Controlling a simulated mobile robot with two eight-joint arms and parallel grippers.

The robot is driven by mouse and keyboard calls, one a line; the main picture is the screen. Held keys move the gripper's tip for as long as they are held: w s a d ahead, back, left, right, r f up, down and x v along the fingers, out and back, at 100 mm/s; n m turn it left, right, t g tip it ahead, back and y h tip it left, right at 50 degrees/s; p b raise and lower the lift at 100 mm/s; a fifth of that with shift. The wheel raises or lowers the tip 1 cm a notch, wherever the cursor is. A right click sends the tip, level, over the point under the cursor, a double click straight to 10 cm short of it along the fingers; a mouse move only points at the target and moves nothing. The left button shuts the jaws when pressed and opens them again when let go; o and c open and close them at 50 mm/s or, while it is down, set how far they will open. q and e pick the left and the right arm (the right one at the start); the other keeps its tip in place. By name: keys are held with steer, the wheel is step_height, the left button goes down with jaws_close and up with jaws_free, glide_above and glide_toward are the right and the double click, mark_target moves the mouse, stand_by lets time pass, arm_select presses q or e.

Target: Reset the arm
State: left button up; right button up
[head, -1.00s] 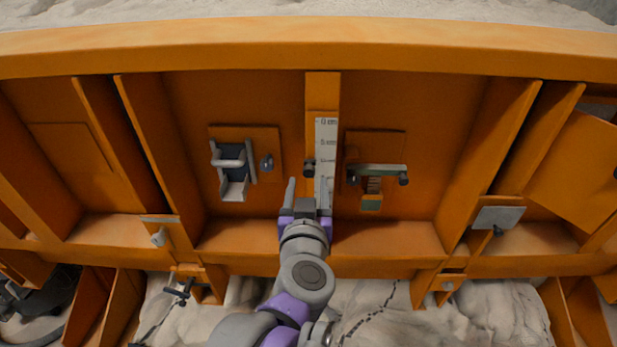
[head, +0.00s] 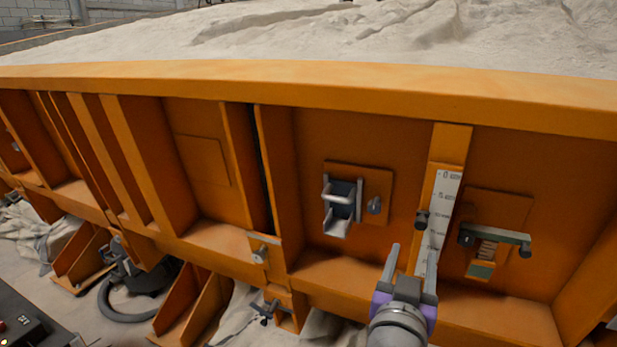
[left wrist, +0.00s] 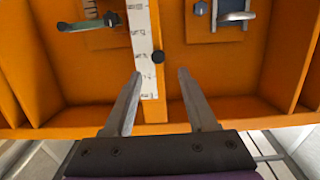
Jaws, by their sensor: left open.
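My left gripper (head: 412,262) is open and empty in front of the orange side wall of the sandbed (head: 300,82). Its two grey fingers point up at the lower part of a white measuring scale (head: 443,200) with a black knob (head: 422,219). In the left wrist view the open fingers (left wrist: 158,85) are spread, with the scale (left wrist: 143,45) and the black knob (left wrist: 157,57) beyond them. I cannot tell how far the fingertips are from the wall. My right gripper is not in view.
A latch with a pale handle (head: 341,200) is left of the scale. A dark green lever (head: 496,233) is right of it. Pale sand (head: 330,35) fills the bed above. Black hose (head: 135,290) and a dark box (head: 25,325) lie at lower left.

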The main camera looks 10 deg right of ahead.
arm_select(q)
steer(key=s+a+f+n+g+y+p, duration=0.1)
steer(key=s+a+f+g+y+p, duration=0.15)
steer(key=a+f, duration=1)
steer(key=s+a+f+n+g+y+p, duration=0.1)
steer(key=s+a+f+g+y, duration=0.25)
steer(key=a+f, duration=0.9)
steer(key=s+a+f+n+g+y, duration=0.1)
steer(key=s+a+n+g, duration=0.1)
steer(key=s+a, duration=0.2)
steer(key=s+a+f+n+g+y+p, duration=0.1)
steer(key=s+a+f+n+y, duration=0.1)
steer(key=a, duration=0.9)
steer(key=shift+s+a+f+g+y, duration=0.3)
steer(key=shift+s+g, duration=0.1)
steer(key=shift+s, duration=0.45)
steer(key=shift+c, duration=0.6)
steer(key=shift+d, duration=0.1)
